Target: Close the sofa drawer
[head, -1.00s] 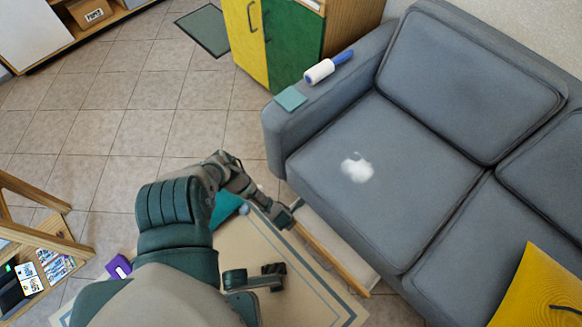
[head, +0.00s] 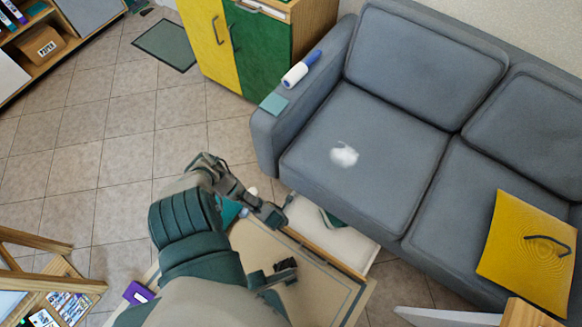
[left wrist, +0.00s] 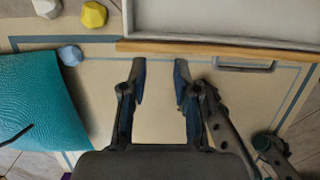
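The sofa drawer (head: 345,246) is pulled out from under the grey sofa (head: 340,125). It has a pale inside and a wooden front, and a dark green item lies partly hidden in it. In the left wrist view the drawer's wooden front (left wrist: 205,48) runs across the top, with a grey handle (left wrist: 245,64) at right. My left gripper (head: 281,213) is near the left end of the drawer front. In the left wrist view its fingers (left wrist: 159,70) are apart and empty, just short of the front. My right gripper (head: 287,268) is low over the rug; its fingers are unclear.
A teal cushion (left wrist: 40,100) and small coloured stones, one blue (left wrist: 70,55) and one yellow (left wrist: 94,14), lie left of my left gripper. A yellow cushion (head: 525,250) lies on the sofa at right. A wooden shelf (head: 50,270) stands at left. Tiled floor (head: 90,130) is clear beyond.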

